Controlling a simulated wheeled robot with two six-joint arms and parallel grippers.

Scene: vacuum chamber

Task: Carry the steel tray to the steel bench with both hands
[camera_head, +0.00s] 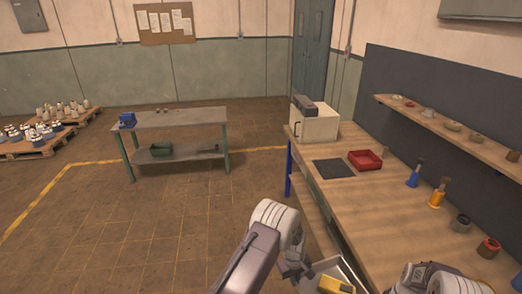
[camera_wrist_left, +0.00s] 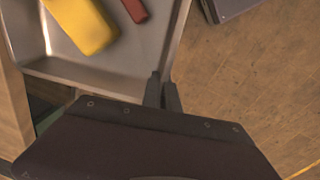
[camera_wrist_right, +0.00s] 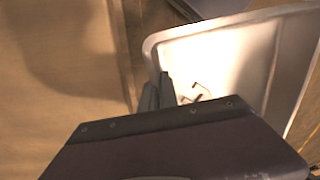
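The steel tray (camera_head: 341,267) is at the bottom of the head view, beside the wooden workbench's near left end, partly cut off. It holds a yellow object (camera_head: 336,285) and, in the left wrist view, a small red object (camera_wrist_left: 135,10). My left gripper (camera_head: 305,270) is at the tray's left side; in the left wrist view its fingers are close together on the rim (camera_wrist_left: 166,70). My right gripper (camera_wrist_right: 157,93) has its fingers close together on the opposite rim; its tips are hidden in the head view. The steel bench (camera_head: 180,119) stands farther back at left.
A blue item (camera_head: 127,120) and small pieces are on the steel bench; a green box (camera_head: 161,149) is on its lower shelf. The wooden workbench (camera_head: 400,222) fills the right side. Open tiled floor (camera_head: 130,235) lies at left, with pallets (camera_head: 35,145) beyond.

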